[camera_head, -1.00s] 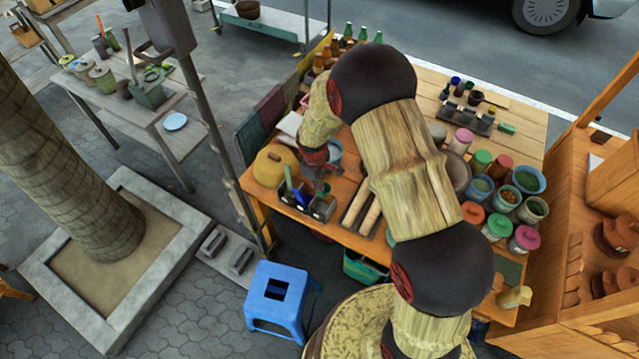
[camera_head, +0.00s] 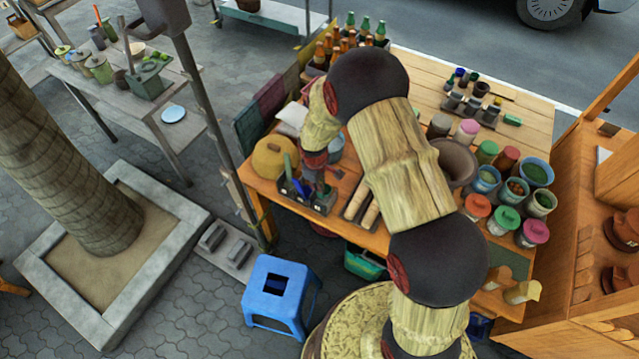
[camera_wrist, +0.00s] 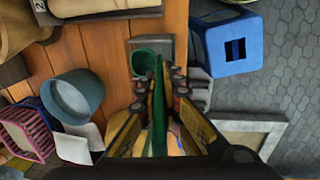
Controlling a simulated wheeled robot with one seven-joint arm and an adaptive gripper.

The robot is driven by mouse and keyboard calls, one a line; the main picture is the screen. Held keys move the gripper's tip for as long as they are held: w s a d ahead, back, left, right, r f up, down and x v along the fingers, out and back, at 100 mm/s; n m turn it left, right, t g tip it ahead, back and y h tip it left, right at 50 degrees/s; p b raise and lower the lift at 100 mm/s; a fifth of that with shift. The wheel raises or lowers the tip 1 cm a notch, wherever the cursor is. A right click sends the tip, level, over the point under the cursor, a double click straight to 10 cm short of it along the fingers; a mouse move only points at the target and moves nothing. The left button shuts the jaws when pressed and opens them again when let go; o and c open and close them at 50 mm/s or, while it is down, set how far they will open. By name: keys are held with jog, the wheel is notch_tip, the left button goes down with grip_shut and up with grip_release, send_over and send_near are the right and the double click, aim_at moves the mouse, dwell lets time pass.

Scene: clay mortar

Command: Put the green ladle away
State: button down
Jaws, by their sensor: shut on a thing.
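My gripper (camera_wrist: 160,105) is shut on the green ladle (camera_wrist: 158,110), whose narrow green part runs between the fingers in the wrist view. A dark green rounded shape (camera_wrist: 150,53) shows just beyond the fingertips, over a grey box edge; I cannot tell whether it is the ladle's bowl. In the head view my gripper (camera_head: 316,172) is low over the dark utensil box (camera_head: 318,206) at the table's front left. A green upright piece (camera_head: 288,166) and a blue piece (camera_head: 300,188) show at that box. Whether the ladle touches the box is unclear.
A yellow lidded pot (camera_head: 272,157) stands close left of the box. Wooden rollers (camera_head: 362,206) lie in a tray to its right. Several paint pots (camera_head: 506,190) crowd the table's right. A blue stool (camera_head: 280,290) stands in front on the paving.

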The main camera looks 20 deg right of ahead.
notch_tip(320, 180, down, 6)
jog(key=b, duration=0.4)
dwell(0.5)
jog(key=c, duration=1.9)
grip_release()
notch_tip(320, 180, up, 8)
jog(key=shift+s+a, duration=0.35)
jog(key=shift+a, duration=0.05)
jog(key=shift+f, duration=0.1)
